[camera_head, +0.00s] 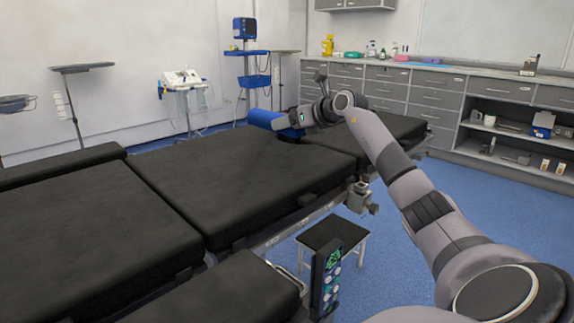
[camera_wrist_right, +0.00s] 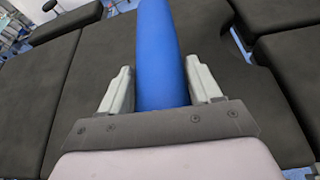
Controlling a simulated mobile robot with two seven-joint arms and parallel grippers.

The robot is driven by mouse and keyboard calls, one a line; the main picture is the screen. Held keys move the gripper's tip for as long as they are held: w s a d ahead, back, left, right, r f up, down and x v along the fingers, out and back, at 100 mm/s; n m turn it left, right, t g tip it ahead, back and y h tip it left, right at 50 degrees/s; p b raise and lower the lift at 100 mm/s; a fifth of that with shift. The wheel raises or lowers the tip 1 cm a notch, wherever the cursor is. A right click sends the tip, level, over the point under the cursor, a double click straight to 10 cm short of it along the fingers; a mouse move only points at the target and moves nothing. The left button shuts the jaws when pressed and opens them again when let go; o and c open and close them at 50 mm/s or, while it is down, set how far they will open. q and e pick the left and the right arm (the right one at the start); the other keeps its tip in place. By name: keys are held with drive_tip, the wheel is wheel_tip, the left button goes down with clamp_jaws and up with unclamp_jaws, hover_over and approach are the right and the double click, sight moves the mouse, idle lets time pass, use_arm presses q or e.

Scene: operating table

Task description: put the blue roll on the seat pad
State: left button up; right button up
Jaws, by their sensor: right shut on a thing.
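The blue roll (camera_head: 263,119) is a smooth cylinder over the far side of the black operating table in the head view. My right gripper (camera_head: 287,124) is shut on it near one end. In the right wrist view the roll (camera_wrist_right: 158,50) runs away from me between the two pale fingers of the gripper (camera_wrist_right: 160,88). I cannot tell whether the roll touches the padding below. The wide middle pad (camera_head: 225,180), which looks like the seat pad, is bare and flat. My left gripper is out of view.
Another black pad (camera_head: 75,235) lies to the left, and a further section (camera_head: 385,126) lies beyond my right arm. A small step stool (camera_head: 334,232) and a hand control (camera_head: 326,280) are at the near side. Grey cabinets (camera_head: 420,92) line the back right.

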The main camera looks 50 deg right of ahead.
drive_tip(key=b, duration=0.1)
hover_over(295, 167)
drive_tip(key=w, duration=0.2)
wheel_tip(295, 167, down, 5)
drive_tip(key=shift+f, duration=0.1)
wheel_tip(295, 167, down, 4)
drive_tip(key=shift+f+b, duration=0.1)
drive_tip(key=shift+b, duration=0.6)
drive_tip(key=shift+s, duration=0.1)
drive_tip(key=o, duration=1.2)
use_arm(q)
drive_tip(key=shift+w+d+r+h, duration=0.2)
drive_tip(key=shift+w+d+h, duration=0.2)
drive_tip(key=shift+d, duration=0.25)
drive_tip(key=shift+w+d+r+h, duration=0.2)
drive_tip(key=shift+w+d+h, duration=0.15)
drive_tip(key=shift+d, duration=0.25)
use_arm(e)
drive_tip(key=shift+v, duration=1)
drive_tip(key=v, duration=0.7)
drive_tip(key=shift+s+a, duration=0.1)
drive_tip(key=shift+s, duration=0.15)
drive_tip(key=shift+v, duration=1.3)
